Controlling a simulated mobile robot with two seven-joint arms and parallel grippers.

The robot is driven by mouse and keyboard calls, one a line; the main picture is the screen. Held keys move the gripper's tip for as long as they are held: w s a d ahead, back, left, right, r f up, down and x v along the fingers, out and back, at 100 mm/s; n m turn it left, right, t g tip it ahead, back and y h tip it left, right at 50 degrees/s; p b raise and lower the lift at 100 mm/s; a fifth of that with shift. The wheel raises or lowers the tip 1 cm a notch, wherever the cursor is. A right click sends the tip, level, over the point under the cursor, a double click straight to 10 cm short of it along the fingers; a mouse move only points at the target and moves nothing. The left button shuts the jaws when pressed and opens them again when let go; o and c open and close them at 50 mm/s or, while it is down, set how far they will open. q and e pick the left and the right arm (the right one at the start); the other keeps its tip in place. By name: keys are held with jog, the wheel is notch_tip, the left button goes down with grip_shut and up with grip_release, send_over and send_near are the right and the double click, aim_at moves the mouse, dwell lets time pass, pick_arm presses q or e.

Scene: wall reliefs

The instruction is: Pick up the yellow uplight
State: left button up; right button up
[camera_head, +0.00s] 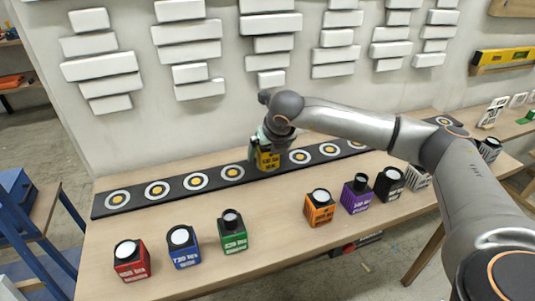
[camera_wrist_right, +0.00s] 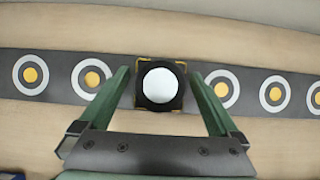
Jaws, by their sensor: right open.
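The yellow uplight (camera_head: 267,158) stands on the dark target strip below the wall reliefs in the head view. In the right wrist view the uplight (camera_wrist_right: 161,84) shows from above, with a white round lens in a black housing and yellow corners. My right gripper (camera_head: 262,146) is at the uplight, partly covering it. In the wrist view the green fingers of my right gripper (camera_wrist_right: 162,88) stand apart on either side of the uplight, with a gap visible on both sides. My left gripper is not in view.
The dark strip (camera_head: 118,200) carries several white-and-yellow targets. Red (camera_head: 131,262), blue (camera_head: 184,250) and green (camera_head: 233,236) uplights stand at the front left. Orange (camera_head: 319,211), purple (camera_head: 356,198) and black (camera_head: 388,186) ones stand to the right. White block reliefs (camera_head: 101,66) project from the wall.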

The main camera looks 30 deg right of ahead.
jog(key=c, duration=1.5)
jog(key=shift+r, duration=0.1)
grip_shut()
